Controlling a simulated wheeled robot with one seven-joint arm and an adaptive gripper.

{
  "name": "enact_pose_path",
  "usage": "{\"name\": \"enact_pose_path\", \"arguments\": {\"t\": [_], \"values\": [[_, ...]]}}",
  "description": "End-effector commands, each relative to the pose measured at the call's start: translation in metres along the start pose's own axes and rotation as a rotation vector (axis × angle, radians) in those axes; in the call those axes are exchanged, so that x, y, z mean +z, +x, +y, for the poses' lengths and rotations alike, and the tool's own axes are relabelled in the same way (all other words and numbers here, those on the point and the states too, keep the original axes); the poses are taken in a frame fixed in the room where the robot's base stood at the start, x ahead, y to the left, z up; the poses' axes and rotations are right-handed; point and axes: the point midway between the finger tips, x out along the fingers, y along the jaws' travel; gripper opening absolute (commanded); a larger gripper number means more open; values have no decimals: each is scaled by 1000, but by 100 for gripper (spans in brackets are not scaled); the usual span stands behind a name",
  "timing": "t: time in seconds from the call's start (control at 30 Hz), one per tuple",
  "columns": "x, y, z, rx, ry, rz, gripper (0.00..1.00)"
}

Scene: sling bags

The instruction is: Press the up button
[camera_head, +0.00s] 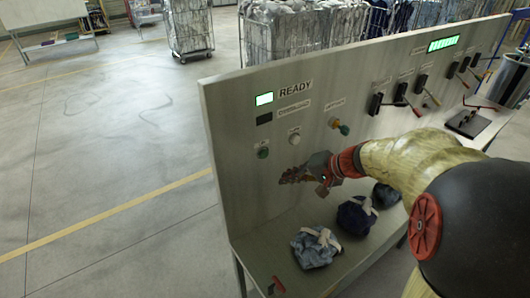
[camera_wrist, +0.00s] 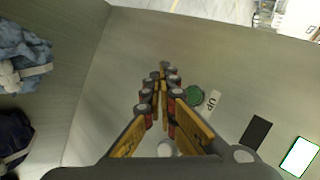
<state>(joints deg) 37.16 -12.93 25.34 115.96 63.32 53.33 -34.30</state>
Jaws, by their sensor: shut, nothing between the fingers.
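The up button is a round green button (camera_head: 263,153) low on the left of the upright metal panel (camera_head: 230,190). In the wrist view the green button (camera_wrist: 194,95) sits beside a white label reading UP (camera_wrist: 211,102), just right of my fingers. My gripper (camera_head: 284,180) is shut and empty, pointing left in front of the panel, below and to the right of the green button. In the wrist view my fingertips (camera_wrist: 163,68) lie up and left of the button. Whether they touch the panel cannot be told.
A white button (camera_head: 294,139) is right of the green one; my fingers partly hide it in the wrist view. A selector knob (camera_head: 335,124), a lit READY lamp (camera_head: 264,99) and several levers (camera_head: 401,95) are also on the panel. Blue (camera_head: 316,248) and navy (camera_head: 356,215) bags lie below.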

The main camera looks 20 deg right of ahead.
Motion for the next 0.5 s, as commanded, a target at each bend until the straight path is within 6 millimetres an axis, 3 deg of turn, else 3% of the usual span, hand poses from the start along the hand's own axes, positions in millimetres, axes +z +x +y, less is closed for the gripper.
{"name": "enact_pose_path", "arguments": {"t": [0.27, 0.5], "values": [[-2, 3, -3, 0, -1, -2, 0], [-15, 21, -18, 1, -2, -4, 0]]}}
